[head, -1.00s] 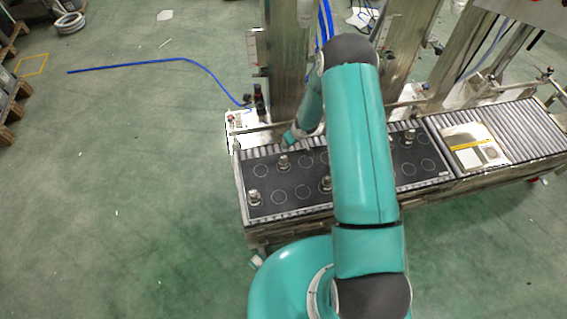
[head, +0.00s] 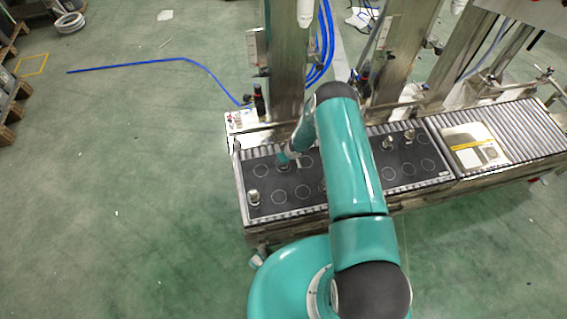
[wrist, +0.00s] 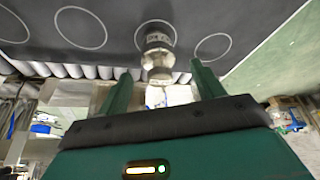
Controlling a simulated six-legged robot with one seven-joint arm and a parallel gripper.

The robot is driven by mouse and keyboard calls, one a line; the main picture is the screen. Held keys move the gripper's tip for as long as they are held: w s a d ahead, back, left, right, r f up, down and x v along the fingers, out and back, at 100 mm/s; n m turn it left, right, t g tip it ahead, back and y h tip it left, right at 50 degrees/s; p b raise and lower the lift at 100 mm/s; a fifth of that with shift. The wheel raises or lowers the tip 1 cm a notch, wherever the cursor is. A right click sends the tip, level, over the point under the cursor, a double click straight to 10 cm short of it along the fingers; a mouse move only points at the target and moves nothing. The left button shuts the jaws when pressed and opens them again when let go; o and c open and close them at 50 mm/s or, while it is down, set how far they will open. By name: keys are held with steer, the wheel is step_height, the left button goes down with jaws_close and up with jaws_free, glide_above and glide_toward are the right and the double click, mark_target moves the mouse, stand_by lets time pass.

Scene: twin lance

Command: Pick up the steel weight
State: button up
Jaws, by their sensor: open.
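In the wrist view a steel weight (wrist: 158,42), a dark-banded cylinder with a narrower knob, stands on a white circle of the black board (wrist: 260,18). My gripper (wrist: 161,69) is open. Its two green fingers are on either side of the weight's knob end in the picture, with a gap to each; I cannot tell the depth exactly. In the head view my gripper (head: 284,157) is at the back left of the black board (head: 300,200), just over a weight (head: 284,168) that it partly hides.
Other steel weights stand on the board: one at the front left (head: 254,198) and two at the right (head: 388,143). My arm covers the board's middle. A roller conveyor (head: 530,125) with a pale box (head: 470,150) lies to the right. A metal column (head: 285,70) rises behind.

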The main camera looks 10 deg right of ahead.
steer(key=shift+x, duration=2.6)
jaws_close()
